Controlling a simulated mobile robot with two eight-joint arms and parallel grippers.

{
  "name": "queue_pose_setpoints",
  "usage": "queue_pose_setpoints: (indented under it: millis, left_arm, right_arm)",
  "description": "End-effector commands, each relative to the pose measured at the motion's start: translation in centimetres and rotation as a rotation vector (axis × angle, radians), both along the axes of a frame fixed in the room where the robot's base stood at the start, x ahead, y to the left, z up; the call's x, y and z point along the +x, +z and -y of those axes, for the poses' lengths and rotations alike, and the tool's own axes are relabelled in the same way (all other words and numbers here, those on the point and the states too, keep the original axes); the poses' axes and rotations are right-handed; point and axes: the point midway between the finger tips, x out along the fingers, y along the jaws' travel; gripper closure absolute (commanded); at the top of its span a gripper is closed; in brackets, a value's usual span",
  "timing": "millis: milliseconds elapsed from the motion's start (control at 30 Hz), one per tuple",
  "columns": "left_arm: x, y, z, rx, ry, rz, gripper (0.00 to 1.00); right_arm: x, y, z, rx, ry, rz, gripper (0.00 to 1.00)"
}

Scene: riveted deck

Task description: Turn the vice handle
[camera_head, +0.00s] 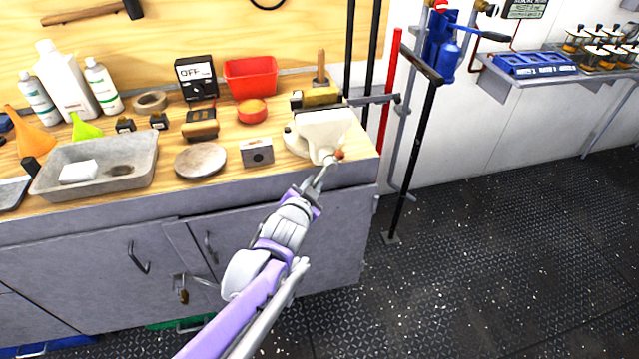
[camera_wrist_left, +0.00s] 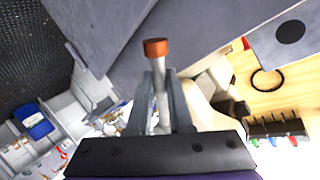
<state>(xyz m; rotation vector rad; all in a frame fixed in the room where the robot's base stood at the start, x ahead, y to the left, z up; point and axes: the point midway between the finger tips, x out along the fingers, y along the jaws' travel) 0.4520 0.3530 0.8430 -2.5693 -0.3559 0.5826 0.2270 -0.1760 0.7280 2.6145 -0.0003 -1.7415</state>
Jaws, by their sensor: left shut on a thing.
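The white vice (camera_head: 322,130) sits at the front right corner of the wooden workbench. Its handle (camera_head: 326,172) is a pale bar with a reddish-orange knob at its end, sticking out over the bench's front edge. My left gripper (camera_head: 318,184) reaches up from below and is shut on the handle. In the left wrist view the handle (camera_wrist_left: 159,85) stands between the two grey fingers (camera_wrist_left: 161,115), with the knob (camera_wrist_left: 156,47) beyond the fingertips. Part of the vice body (camera_wrist_left: 205,95) shows behind the right finger. My right gripper is in neither view.
A metal block (camera_head: 257,153) and a round disc (camera_head: 201,161) lie left of the vice. A grey tray (camera_head: 140,185) is farther left. A red bin (camera_head: 250,77) stands behind. Dark and red poles (camera_head: 389,90) stand right of the bench. Open floor (camera_head: 480,240) lies at right.

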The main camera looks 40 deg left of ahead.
Motion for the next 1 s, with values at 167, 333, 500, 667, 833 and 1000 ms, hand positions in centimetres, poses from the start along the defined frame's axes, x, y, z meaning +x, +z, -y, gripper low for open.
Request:
queue_pose_setpoints:
  millis: [167, 333, 500, 667, 833, 1000]
  left_arm:
    - [-1.1, 0.9, -0.6, 0.112, 0.0, -0.134, 1.0]
    - [-1.6, 2.1, -1.0, 0.217, -0.001, -0.255, 1.0]
    - [-2.0, 3.2, -1.4, 0.323, -0.002, -0.378, 1.0]
    - [-2.2, 4.3, -1.6, 0.422, -0.002, -0.493, 1.0]
    - [-2.4, 5.4, -1.7, 0.526, -0.001, -0.615, 1.0]
    - [-2.4, 6.5, -1.7, 0.63, -0.003, -0.738, 1.0]
  right_arm:
    - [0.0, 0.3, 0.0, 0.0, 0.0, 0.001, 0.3]
    - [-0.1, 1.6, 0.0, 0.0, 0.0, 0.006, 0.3]
    - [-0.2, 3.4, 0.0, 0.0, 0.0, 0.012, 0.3]
    - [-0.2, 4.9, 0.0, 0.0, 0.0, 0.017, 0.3]
    - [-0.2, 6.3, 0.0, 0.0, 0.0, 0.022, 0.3]
    - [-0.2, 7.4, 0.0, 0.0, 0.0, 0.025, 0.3]
